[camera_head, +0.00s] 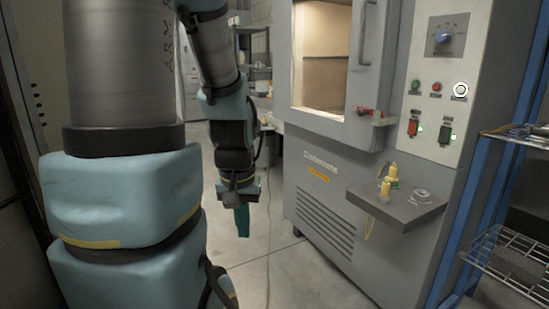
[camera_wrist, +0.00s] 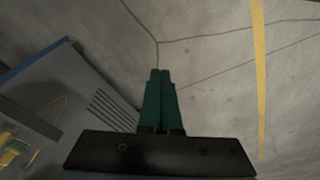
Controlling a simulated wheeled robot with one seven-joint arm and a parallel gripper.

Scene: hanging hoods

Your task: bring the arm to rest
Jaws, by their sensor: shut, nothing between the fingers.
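My gripper (camera_head: 242,221) hangs from my arm in the head view, left of the grey cabinet, with its green fingers pointing down. In the wrist view the two green fingers of my gripper (camera_wrist: 160,72) lie side by side with nothing between them. They are apart from everything around, with bare floor (camera_wrist: 205,55) beyond the tips. My blue and grey arm fills the left of the head view and hides what is behind it.
A grey cabinet (camera_head: 325,194) with a lit window stands right of my gripper. A blue-framed wire rack (camera_head: 510,262) stands far right. Open floor (camera_head: 285,272) lies before the cabinet. A yellow line (camera_wrist: 260,75) crosses the floor.

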